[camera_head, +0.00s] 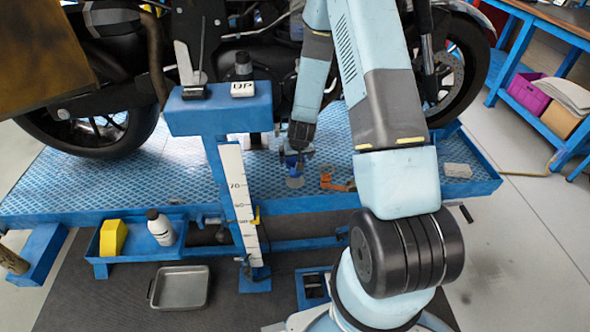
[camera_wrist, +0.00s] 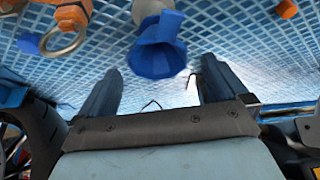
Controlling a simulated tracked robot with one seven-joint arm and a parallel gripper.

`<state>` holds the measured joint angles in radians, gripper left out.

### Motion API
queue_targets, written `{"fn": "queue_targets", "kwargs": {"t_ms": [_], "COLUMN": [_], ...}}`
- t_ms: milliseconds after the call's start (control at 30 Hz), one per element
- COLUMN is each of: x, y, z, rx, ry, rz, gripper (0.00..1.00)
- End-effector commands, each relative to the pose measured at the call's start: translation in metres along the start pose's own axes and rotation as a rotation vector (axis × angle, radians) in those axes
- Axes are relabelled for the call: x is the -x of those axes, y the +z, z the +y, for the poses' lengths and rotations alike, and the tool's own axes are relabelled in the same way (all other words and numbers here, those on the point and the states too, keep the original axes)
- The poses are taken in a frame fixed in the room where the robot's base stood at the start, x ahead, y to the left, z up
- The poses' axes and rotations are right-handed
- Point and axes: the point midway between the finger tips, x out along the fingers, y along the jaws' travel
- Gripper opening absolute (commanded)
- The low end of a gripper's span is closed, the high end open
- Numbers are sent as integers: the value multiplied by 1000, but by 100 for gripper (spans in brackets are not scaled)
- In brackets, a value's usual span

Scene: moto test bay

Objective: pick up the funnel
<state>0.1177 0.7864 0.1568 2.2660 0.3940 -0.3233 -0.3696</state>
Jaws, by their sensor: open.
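The blue funnel (camera_wrist: 157,46) shows in the wrist view, its wide mouth toward me and its narrower part running up toward a pale round piece. My gripper (camera_wrist: 162,72) is open. Its two dark fingers stand to the left and right below the funnel in that picture, with nothing between them. In the head view my gripper (camera_head: 299,145) points down over the blue lift platform (camera_head: 95,180). A small blue shape there at the fingertips may be the funnel, but it is partly hidden and too small to tell.
Orange parts (camera_head: 338,183) lie on the platform right of my gripper. A motorcycle (camera_head: 85,110) stands behind. A blue post with a scale (camera_head: 236,190) rises at the left. A white bottle (camera_head: 160,227) and a yellow block (camera_head: 113,237) sit in a low tray. A metal pan (camera_head: 180,288) lies on the floor.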

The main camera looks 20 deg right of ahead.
Motion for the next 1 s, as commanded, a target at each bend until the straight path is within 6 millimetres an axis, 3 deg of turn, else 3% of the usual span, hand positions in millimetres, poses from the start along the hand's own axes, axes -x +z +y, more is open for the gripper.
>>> {"fn": "queue_targets", "kwargs": {"t_ms": [167, 600, 933, 1000], "x": [-6, -51, -55, -55], "y": [0, -2, -2, -2], "z": [1, 4, 4, 4], "rx": [0, 0, 0, 0], "ry": [0, 0, 0, 0], "rz": [-1, -1, 0, 0], "gripper": [100, 100, 100, 93]}}
